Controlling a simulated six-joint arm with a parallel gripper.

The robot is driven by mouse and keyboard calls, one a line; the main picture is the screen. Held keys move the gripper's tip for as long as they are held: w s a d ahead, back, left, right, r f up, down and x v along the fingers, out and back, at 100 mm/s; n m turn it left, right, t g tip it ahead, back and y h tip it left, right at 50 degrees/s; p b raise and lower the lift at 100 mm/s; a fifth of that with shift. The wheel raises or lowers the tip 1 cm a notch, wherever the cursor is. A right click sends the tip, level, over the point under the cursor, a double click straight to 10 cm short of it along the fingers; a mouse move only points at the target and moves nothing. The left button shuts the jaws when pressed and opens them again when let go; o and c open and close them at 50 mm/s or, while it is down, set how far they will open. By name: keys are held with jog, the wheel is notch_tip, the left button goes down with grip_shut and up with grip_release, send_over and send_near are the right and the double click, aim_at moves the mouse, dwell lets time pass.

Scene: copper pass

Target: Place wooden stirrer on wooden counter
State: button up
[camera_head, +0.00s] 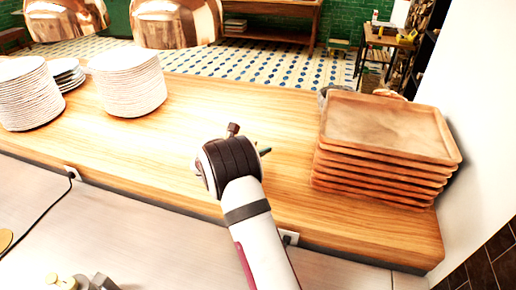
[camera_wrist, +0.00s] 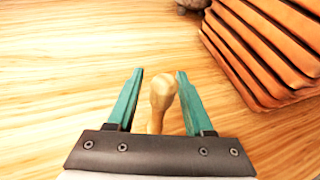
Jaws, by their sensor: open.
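In the wrist view my gripper (camera_wrist: 158,78) is open, with its two teal fingers spread apart. The wooden stirrer (camera_wrist: 161,92) shows between the fingers, with a gap on each side. Its rounded end points away from me and its near part is hidden behind the gripper body. The wooden counter (camera_wrist: 60,60) fills the background under it. In the head view my arm reaches over the wooden counter (camera_head: 300,215), and the gripper's fingertips are mostly hidden behind the wrist. The stirrer cannot be seen there. I cannot tell whether it touches the counter.
A stack of wooden trays (camera_head: 385,130) stands right of my gripper, close by; it also shows in the wrist view (camera_wrist: 265,45). Stacks of white plates (camera_head: 128,82) stand at the left. Copper lamps (camera_head: 178,22) hang above the far edge. The counter's middle is clear.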

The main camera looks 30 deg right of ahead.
jog(key=v, duration=1.2)
jog(key=s+a+r+m+g+y, duration=0.1)
jog(key=s+r+m+g+y, duration=0.15)
jog(key=s+m, duration=0.8)
jog(key=s+a+r+m+g+y, duration=0.1)
jog(key=s+m+g+y, duration=0.45)
jog(key=s, duration=0.85)
jog(key=s+a+f+m+t+y, duration=0.1)
jog(key=s+a+m+y, duration=0.4)
jog(key=s+a+m, duration=0.8)
jog(key=shift+f+t+y, duration=0.25)
jog(key=shift+t+y, duration=0.15)
